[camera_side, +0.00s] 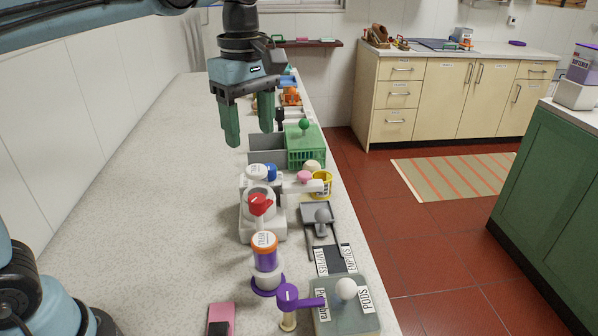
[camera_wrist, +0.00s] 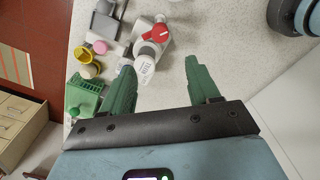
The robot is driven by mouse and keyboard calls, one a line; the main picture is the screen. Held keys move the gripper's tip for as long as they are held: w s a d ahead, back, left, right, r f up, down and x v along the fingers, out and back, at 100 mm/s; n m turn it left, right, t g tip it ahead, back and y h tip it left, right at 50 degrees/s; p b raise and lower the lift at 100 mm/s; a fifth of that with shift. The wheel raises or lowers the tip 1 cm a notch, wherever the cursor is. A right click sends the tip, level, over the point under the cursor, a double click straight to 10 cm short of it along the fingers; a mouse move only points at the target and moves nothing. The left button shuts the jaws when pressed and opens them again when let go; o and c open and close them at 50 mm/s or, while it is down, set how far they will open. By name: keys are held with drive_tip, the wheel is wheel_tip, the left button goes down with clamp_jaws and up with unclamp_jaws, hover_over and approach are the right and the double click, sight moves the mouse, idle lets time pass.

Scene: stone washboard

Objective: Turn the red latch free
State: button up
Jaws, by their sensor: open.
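The red latch (camera_side: 260,204) sits on a white device (camera_side: 262,226) on the counter, in the middle of the side view. In the wrist view the red latch (camera_wrist: 157,33) shows near the top, on the white device, beside a white cap with lettering (camera_wrist: 145,68). My gripper (camera_side: 249,140) is open and empty, with green fingers pointing down. It hangs above the counter, behind the latch in the side view and apart from it.
A green basket (camera_side: 306,150) with a green knob and a grey bin stand behind the device. A yellow cup (camera_side: 322,184) is to its right. In front are an orange and purple jar (camera_side: 265,252), a purple lever (camera_side: 300,300) and a box labelled PODS (camera_side: 345,312). The counter's left side is clear.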

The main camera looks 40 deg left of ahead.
sight(257, 197)
wheel_tip(257, 197, down, 15)
drive_tip(key=shift+r, duration=0.2)
idle(0.6)
drive_tip(key=c, duration=1)
drive_tip(key=shift+c, duration=0.2)
drive_tip(key=shift+m, duration=0.3)
drive_tip(key=m, duration=0.4)
drive_tip(key=shift+m, duration=0.3)
drive_tip(key=m, duration=0.4)
drive_tip(key=shift+w+m, duration=0.1)
drive_tip(key=shift+m, duration=0.6)
